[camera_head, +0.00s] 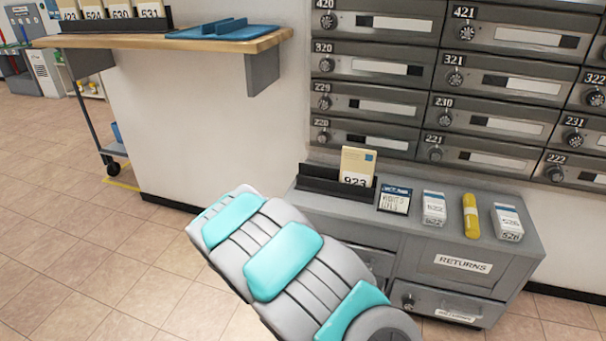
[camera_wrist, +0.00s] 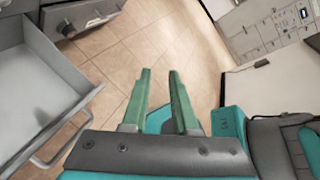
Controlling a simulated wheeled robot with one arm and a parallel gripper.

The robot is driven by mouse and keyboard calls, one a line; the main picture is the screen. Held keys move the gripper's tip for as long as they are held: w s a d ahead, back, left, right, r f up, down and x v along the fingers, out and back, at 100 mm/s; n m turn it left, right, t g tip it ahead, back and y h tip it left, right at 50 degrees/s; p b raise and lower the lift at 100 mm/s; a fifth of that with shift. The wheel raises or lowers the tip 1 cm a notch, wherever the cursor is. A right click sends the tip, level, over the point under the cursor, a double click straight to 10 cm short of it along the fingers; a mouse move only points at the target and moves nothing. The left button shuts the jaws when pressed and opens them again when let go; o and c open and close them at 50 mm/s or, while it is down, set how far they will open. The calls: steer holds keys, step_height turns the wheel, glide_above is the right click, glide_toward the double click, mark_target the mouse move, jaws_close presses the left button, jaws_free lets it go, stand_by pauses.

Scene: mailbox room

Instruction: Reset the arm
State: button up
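My arm (camera_head: 285,260), grey with teal pads, reaches across the lower middle of the head view, in front of the left part of the grey returns cabinet (camera_head: 420,245). My gripper is not visible in that view. In the wrist view my gripper (camera_wrist: 160,76) shows two green fingers standing apart, with only floor tiles between them. It is open and empty. A pulled-out drawer (camera_wrist: 45,85) with a bar handle is left of the fingers in the wrist view, and its visible inside looks empty.
On the cabinet top are a black holder (camera_head: 318,182) with a card, a dark label card (camera_head: 395,199), two white bundles (camera_head: 434,208) (camera_head: 508,222) and a yellow roll (camera_head: 471,215). Mailboxes (camera_head: 450,85) rise behind. A wooden shelf (camera_head: 130,41) juts out at upper left. Floor at left is clear.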

steer(key=s+d+r+m+g+y, duration=0.3)
steer(key=s+d+r+m+y, duration=0.3)
steer(key=s+r+m, duration=0.6)
steer(key=s+a+r+m+t+y, duration=0.1)
steer(key=s+a+r+m+y, duration=0.1)
steer(key=s+m, duration=0.3)
steer(key=s+a+r+m+t+y, duration=0.2)
steer(key=s+a+r+m+y, duration=0.1)
steer(key=s+m+y, duration=0.2)
steer(key=shift+r+m+p, duration=0.2)
steer(key=shift+m+p, duration=0.2)
steer(key=shift+m, duration=0.8)
steer(key=shift+d, duration=0.1)
